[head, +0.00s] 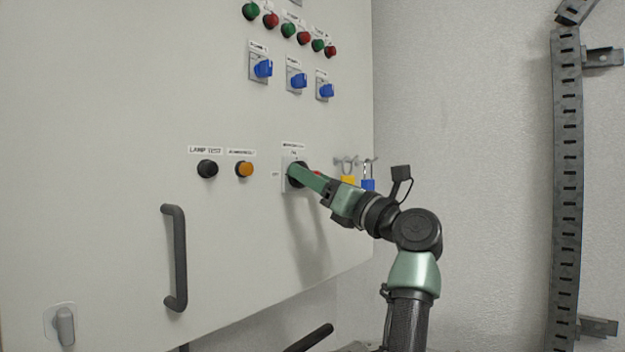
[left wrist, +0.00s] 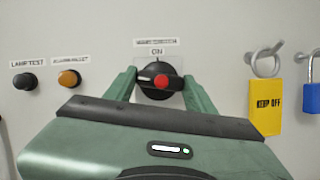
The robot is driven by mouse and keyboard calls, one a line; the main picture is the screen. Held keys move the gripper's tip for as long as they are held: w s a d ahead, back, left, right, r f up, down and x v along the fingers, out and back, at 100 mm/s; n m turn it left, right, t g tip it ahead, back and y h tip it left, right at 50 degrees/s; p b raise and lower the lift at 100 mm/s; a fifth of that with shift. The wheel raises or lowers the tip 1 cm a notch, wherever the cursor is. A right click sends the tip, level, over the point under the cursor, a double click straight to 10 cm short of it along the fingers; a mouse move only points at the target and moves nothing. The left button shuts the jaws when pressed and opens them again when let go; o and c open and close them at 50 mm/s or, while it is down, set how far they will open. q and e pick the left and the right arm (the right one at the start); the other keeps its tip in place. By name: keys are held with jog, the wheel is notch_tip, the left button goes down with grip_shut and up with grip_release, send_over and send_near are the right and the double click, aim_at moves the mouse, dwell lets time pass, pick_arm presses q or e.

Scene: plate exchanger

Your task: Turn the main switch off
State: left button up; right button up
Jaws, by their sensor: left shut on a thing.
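The main switch (head: 291,185) is a black rotary switch on a light plate on the cabinet door, with a label above it. In the left wrist view the main switch (left wrist: 157,66) shows a black dial, a handle with a red part, and the word ON above. My left gripper (head: 298,174) reaches the switch from the right. In the left wrist view its green fingers (left wrist: 158,82) stand on both sides of the handle and are shut on it. The handle lies about level across the dial. The gripper body hides the lower plate. My right gripper is not in view.
Left of the switch are a black lamp test button (head: 207,169) and an orange button (head: 244,170). A yellow tag (left wrist: 265,107) and blue padlock (left wrist: 313,98) hang on hooks to the right. Blue switches (head: 297,79) sit above. A door handle (head: 176,258) is lower left.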

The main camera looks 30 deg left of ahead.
pick_arm(q)
jog(key=shift+w+f+n+g, duration=0.15)
jog(key=shift+n+g, duration=0.65)
jog(key=shift+n, duration=0.9)
jog(key=o, duration=1.4)
jog(key=shift+b+v, duration=1.1)
jog(key=shift+v, duration=2.75)
